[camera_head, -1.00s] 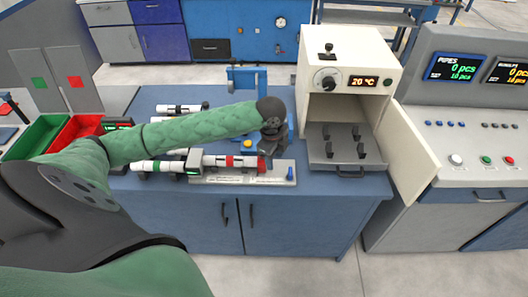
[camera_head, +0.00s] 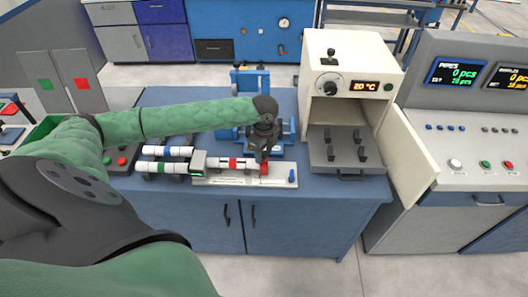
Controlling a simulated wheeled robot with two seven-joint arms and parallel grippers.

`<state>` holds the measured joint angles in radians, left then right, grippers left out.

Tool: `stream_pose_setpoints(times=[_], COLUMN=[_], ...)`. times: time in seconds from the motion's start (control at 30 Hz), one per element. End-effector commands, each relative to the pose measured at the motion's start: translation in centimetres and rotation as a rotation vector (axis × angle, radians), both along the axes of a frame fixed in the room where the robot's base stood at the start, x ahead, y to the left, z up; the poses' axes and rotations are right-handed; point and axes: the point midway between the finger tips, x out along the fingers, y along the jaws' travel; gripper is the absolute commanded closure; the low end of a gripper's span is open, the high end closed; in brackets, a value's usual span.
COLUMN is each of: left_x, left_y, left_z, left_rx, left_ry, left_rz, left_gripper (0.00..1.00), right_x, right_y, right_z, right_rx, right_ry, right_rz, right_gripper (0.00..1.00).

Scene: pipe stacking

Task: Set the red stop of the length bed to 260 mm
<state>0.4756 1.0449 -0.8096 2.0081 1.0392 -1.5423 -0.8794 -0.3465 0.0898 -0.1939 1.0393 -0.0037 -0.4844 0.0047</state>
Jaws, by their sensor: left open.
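The length bed (camera_head: 225,180) is a pale plate with a scale along its front, lying on the blue workbench. Its red stop (camera_head: 264,169) is a small red block right of the bed's middle. A white pipe piece with a red band (camera_head: 237,163) lies on the bed, left of the stop. My left gripper (camera_head: 264,157) points down right at the red stop, its dark fingers open and partly overlapping it. I cannot tell whether they touch it. The scale figures are too small to read. My right gripper is not in view.
A blue lever (camera_head: 292,176) stands at the bed's right end. A blue fixture (camera_head: 249,79) stands behind my left arm. The oven (camera_head: 315,55) with its open tray is to the right.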

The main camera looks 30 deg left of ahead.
Motion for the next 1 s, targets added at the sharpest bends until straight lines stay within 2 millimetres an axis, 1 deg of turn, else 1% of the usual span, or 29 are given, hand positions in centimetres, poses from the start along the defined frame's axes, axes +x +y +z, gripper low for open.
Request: stream_pose_setpoints(times=[0.2, 0.43, 0.47, 0.6, 0.7, 0.87, 1.0], left_x=[0.0, 0.0, 0.0, 0.0, 0.0, 0.0, 0.7], left_y=[0.0, 0.0, 0.0, 0.0, 0.0, -0.1, -1.2], left_z=[-1.2, -1.3, -1.3, -1.3, -1.2, -1.2, -1.0], left_rx=[-0.001, 0.000, 0.000, 0.000, 0.000, -0.001, -0.003], left_ry=[0.000, 0.000, 0.000, 0.000, 0.000, 0.000, -0.002], left_rz=[0.000, 0.000, 0.000, 0.000, 0.000, 0.000, -0.001], left_gripper=[0.54, 0.54, 0.56, 0.83, 1.00, 1.00, 1.00], right_x=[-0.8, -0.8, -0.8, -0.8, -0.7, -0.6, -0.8], right_y=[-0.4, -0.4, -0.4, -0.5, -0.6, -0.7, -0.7], right_z=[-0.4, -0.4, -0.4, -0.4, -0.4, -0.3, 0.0], right_rx=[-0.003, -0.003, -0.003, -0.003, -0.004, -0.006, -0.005], right_ry=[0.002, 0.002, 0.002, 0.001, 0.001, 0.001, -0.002], right_rz=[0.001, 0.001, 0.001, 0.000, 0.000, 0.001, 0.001], right_gripper=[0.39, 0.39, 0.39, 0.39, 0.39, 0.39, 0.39])
